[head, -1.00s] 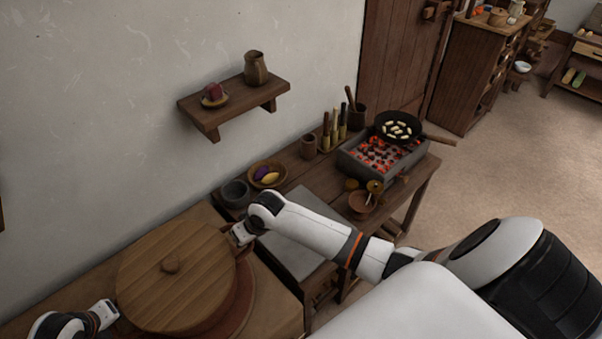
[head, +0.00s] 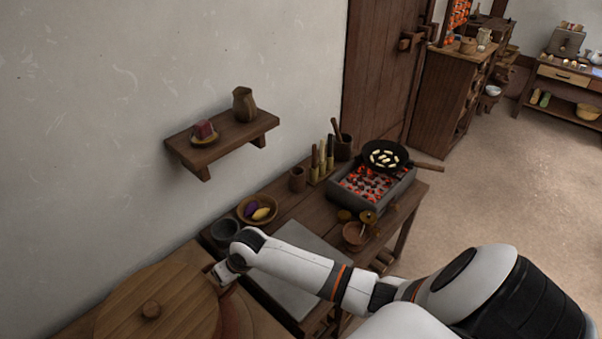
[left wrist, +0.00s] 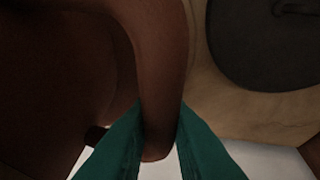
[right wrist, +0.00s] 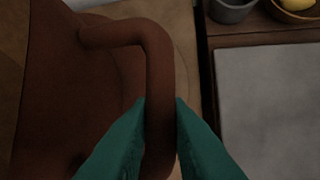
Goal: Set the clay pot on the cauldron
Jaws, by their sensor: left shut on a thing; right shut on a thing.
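The large reddish-brown clay pot (head: 231,322) stands at the lower left of the head view under a round wooden lid (head: 180,305) with a knob. Its brown body fills the left of the left wrist view (left wrist: 60,70) and right wrist view (right wrist: 70,90). My right gripper (head: 221,275) is shut on a looped clay handle (right wrist: 158,65) at the pot's right side. My left gripper (left wrist: 160,108) is shut on another handle (left wrist: 165,50); it is outside the head view.
A table beyond holds a grey slab (head: 295,270), a stone bowl (head: 225,231), a bowl of vegetables (head: 258,209) and a brazier of coals (head: 368,190) with a pan (head: 384,155). A wall shelf (head: 222,138) is above. Open floor (head: 490,190) lies right.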

